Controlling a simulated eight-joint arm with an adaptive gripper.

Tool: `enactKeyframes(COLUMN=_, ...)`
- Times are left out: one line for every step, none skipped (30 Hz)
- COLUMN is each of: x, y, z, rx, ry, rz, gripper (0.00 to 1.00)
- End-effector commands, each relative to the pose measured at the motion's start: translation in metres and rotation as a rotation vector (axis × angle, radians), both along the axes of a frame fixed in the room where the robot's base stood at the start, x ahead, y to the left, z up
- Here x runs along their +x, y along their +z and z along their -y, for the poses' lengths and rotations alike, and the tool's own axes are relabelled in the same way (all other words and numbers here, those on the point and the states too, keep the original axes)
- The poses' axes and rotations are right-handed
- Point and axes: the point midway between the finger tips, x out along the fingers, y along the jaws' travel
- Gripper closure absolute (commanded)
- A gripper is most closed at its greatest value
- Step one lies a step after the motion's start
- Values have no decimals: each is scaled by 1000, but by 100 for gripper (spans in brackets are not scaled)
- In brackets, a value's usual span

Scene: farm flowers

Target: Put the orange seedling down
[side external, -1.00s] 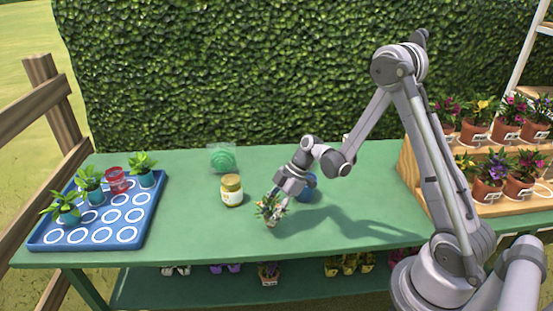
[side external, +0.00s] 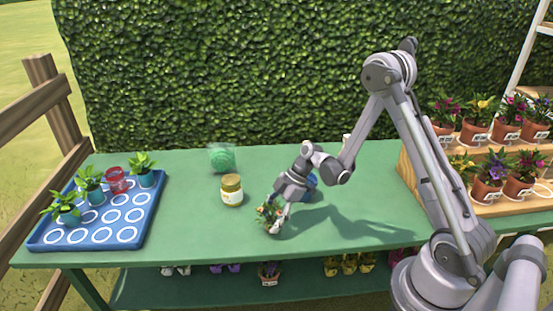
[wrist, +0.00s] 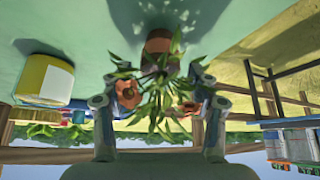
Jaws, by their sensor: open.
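The orange seedling (side external: 267,213), a leafy plant with orange flowers, is low at the table's front middle. In the wrist view its foliage (wrist: 157,95) is between the two fingers of my gripper (wrist: 160,105), and its small terracotta pot (wrist: 158,43) shows beyond the leaves by a dark shadow. The pot is at or very near the green tabletop; exact contact is hard to tell. My gripper (side external: 275,221) is open around the plant, with a finger on either side. Leaves partly hide the fingertips.
A yellow jar with a label (side external: 231,190) stands left of the seedling. A blue round object (side external: 311,184) is partly hidden behind my gripper. A green ball-like item (side external: 222,157) is behind. A blue tray (side external: 148,217) with several plants and a red cup (side external: 117,180) is left.

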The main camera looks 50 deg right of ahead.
Motion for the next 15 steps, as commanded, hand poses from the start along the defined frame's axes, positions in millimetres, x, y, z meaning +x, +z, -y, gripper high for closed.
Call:
enactKeyframes(x=0, y=0, z=0, rx=0, ry=0, rz=0, gripper=40)
enactKeyframes(x=0, y=1, z=0, rx=0, ry=0, rz=0, gripper=40)
enactKeyframes(x=0, y=3, z=0, rx=0, ry=0, rz=0, gripper=40)
enactKeyframes(x=0, y=4, z=0, rx=0, ry=0, rz=0, gripper=40)
enactKeyframes(x=0, y=6, z=2, rx=0, ry=-1, rz=0, gripper=40)
enactKeyframes(x=-2, y=10, z=4, rx=0, ry=-2, rz=0, gripper=40)
enactKeyframes(x=-2, y=13, z=6, rx=0, ry=-2, rz=0, gripper=40)
enactKeyframes(x=-3, y=16, z=8, rx=0, ry=-3, rz=-1, gripper=40)
enactKeyframes(x=-5, y=22, z=11, rx=0, ry=-3, rz=-1, gripper=40)
enactKeyframes(x=-6, y=26, z=14, rx=0, ry=-3, rz=-1, gripper=40)
enactKeyframes(x=-7, y=30, z=16, rx=0, ry=-3, rz=-1, gripper=40)
enactKeyframes(x=-9, y=37, z=21, rx=0, ry=-4, rz=0, gripper=40)
enactKeyframes(x=-10, y=42, z=23, rx=0, ry=-4, rz=0, gripper=40)
enactKeyframes(x=-11, y=46, z=26, rx=0, ry=-4, rz=0, gripper=40)
enactKeyframes(x=-13, y=53, z=30, rx=0, ry=-3, rz=-1, gripper=40)
